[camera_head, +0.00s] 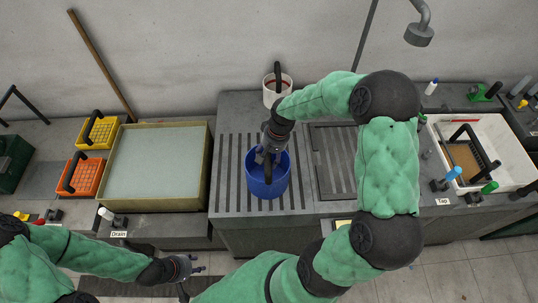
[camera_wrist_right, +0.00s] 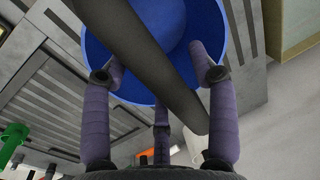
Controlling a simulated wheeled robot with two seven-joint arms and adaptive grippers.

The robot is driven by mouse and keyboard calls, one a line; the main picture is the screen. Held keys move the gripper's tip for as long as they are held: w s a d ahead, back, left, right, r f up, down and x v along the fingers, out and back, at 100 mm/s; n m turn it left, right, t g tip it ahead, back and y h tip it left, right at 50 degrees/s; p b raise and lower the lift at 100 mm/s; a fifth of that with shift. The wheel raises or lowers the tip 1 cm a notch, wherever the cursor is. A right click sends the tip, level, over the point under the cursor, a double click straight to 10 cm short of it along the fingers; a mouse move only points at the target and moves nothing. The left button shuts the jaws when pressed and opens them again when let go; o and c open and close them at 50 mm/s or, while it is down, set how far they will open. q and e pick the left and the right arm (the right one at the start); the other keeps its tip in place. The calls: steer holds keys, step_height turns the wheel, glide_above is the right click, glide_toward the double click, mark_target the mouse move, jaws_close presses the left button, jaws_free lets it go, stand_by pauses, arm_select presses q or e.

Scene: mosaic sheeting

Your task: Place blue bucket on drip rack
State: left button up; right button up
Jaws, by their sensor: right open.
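The blue bucket (camera_head: 267,184) stands upright on the slotted grey drip rack (camera_head: 228,172) at the middle of the counter. My right gripper (camera_head: 266,158) is over the bucket, at its dark handle. In the right wrist view the blue bucket (camera_wrist_right: 185,75) shows with the thick dark handle (camera_wrist_right: 155,65) passing between the fingers. The fingers of the right gripper (camera_wrist_right: 160,75) are spread apart and do not close on the handle. My left gripper (camera_head: 192,268) is low at the front, away from the counter things; its fingers are too small to judge.
A pale wide basin (camera_head: 210,160) stands left of the rack, with orange (camera_head: 86,190) and yellow (camera_head: 101,145) baskets beside it. A white bucket (camera_head: 269,98) stands behind. A sunken grated area (camera_head: 335,165) and a white sink (camera_head: 437,122) lie to the right.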

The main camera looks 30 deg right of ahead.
steer(key=shift+r, duration=0.1)
steer(key=shift+r, duration=0.2)
step_height(320, 180, up, 12)
steer(key=s+d, duration=0.1)
steer(key=d, duration=0.1)
steer(key=shift+s+f, duration=0.15)
steer(key=shift+f, duration=0.05)
